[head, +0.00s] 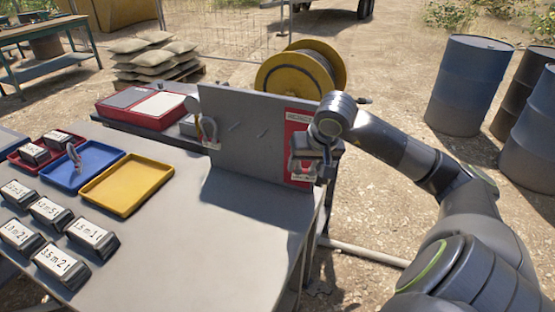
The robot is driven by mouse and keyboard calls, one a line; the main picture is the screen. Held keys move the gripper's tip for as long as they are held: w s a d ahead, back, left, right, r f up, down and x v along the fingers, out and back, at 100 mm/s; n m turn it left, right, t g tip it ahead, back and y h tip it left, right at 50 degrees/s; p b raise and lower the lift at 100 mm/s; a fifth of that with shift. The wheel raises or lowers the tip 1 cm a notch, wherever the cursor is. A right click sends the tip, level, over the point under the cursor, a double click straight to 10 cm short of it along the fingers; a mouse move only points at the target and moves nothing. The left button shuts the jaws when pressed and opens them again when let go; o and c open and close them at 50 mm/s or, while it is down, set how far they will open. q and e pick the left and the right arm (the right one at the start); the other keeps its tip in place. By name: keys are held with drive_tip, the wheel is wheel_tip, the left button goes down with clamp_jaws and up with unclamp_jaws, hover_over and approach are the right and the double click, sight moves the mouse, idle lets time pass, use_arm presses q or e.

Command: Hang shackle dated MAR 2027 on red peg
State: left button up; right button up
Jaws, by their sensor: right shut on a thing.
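My right gripper (308,158) is at the red panel (302,118) on the right end of the upright grey board (245,150). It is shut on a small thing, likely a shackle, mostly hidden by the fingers. No date can be read. The red peg itself is hidden behind the gripper, so I cannot tell whether the held thing is around it or beside it. Another small metal piece, seemingly a shackle, stands in the blue tray (98,180). My left gripper is not in view.
A yellow tray (127,186), a small red tray (30,160) and several dark labelled blocks (92,238) occupy the table's left. Bare pegs (262,132) stick out of the board. Tools (206,125) hang at its left end. The table's front middle (215,250) is clear.

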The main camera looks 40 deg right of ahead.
drive_tip(key=w+a+m+p, duration=0.3)
drive_tip(key=a, duration=0.2)
drive_tip(key=w+d+f+t, duration=0.1)
drive_tip(key=w+d+f, duration=0.1)
drive_tip(key=w+d, duration=0.3)
drive_tip(key=shift+d+m+h, duration=0.3)
drive_tip(key=shift+d, duration=0.9)
idle(0.7)
drive_tip(key=shift+f, duration=0.1)
idle(0.6)
drive_tip(key=o, duration=1.2)
drive_tip(key=shift+c, duration=0.2)
